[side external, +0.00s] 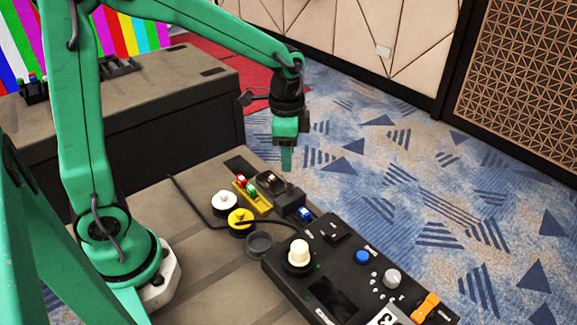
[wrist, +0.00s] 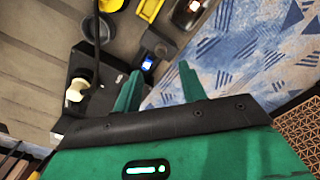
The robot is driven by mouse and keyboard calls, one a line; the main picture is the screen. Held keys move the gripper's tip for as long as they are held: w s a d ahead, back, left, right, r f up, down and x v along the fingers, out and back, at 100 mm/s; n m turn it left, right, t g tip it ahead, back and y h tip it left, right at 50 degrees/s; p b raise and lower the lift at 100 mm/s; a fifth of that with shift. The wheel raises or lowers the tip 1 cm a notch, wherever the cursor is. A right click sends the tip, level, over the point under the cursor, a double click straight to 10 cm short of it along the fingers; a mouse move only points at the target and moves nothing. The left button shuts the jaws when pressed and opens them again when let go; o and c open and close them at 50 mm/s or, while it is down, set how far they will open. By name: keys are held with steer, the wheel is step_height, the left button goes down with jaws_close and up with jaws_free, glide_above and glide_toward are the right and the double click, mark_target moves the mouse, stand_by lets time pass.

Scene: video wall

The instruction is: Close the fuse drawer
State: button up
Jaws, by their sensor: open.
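The fuse drawer (side external: 291,201) looks like a small dark drawer standing out from the back edge of the black control panel (side external: 320,287). A blue and white fuse (side external: 304,214) shows in its opening, so the drawer appears open. In the wrist view the drawer front (wrist: 156,42) and the fuse (wrist: 148,62) lie just beyond my fingertips. My gripper (side external: 287,168) points down, above and slightly behind the drawer, apart from it. In the wrist view my gripper (wrist: 160,72) has its two green fingers spread, with nothing between them.
A yellow holder (side external: 252,197) with coloured fuses and a dark tray (side external: 272,181) stand close behind the drawer. White (side external: 224,203) and yellow (side external: 240,220) round pieces, a grey cup (side external: 259,243) and a black cable lie left. A cream knob (side external: 299,254) rises from the panel.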

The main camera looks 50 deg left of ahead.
mark_target(289, 184)
steer(key=shift+w+f, duration=0.15)
steer(key=shift+f, duration=0.15)
steer(key=shift+f, duration=0.15)
steer(key=shift+f, duration=3.75)
jaws_close()
